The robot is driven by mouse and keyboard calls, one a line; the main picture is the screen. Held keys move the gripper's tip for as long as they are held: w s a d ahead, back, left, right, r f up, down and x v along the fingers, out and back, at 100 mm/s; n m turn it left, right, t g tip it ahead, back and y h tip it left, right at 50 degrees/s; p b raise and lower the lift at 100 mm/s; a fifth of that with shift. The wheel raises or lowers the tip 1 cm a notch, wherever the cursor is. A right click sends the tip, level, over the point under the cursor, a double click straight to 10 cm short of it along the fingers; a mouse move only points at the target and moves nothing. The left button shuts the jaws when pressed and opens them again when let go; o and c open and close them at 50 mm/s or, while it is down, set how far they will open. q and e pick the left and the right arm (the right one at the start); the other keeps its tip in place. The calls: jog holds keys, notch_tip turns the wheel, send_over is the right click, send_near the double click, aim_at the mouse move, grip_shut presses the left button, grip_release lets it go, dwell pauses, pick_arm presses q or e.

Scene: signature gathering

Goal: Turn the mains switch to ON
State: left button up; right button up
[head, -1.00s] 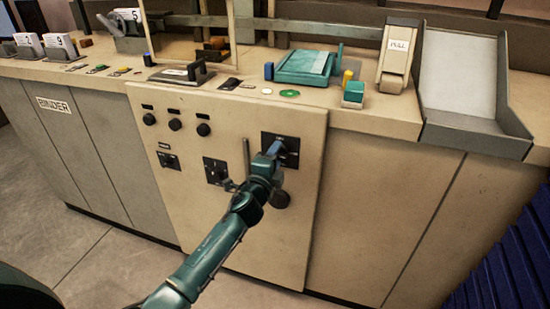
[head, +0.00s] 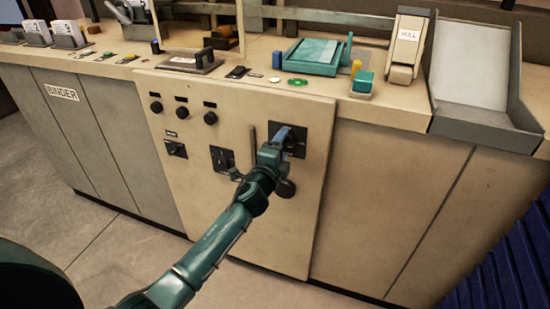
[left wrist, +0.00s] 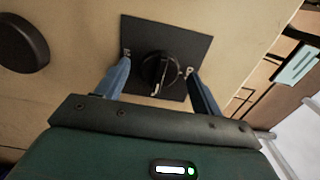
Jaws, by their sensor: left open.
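The mains switch appears to be the black rotary knob (left wrist: 161,70) on a square black plate (left wrist: 190,45) on the cabinet front. In the left wrist view the knob carries a pale mark toward its lower edge. Small pale marks lie left and right of it, too small to read surely. My left gripper (head: 281,137) is at this plate, which shows in the head view (head: 299,145). Its two blue fingers are open, one on each side of the knob in the left wrist view. I cannot tell whether they touch it. My right gripper is not in view.
The beige panel (head: 240,235) also bears black knobs (head: 183,114), other black switch plates (head: 222,158) and a round dark knob (head: 285,188) just below my gripper. Above is a counter with a teal tray (head: 310,57) and a lever marked PULL (head: 405,50).

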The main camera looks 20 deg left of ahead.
pick_arm(q)
jog(key=s, duration=1.2)
jog(key=shift+s+a, duration=0.25)
jog(key=shift+s, duration=0.1)
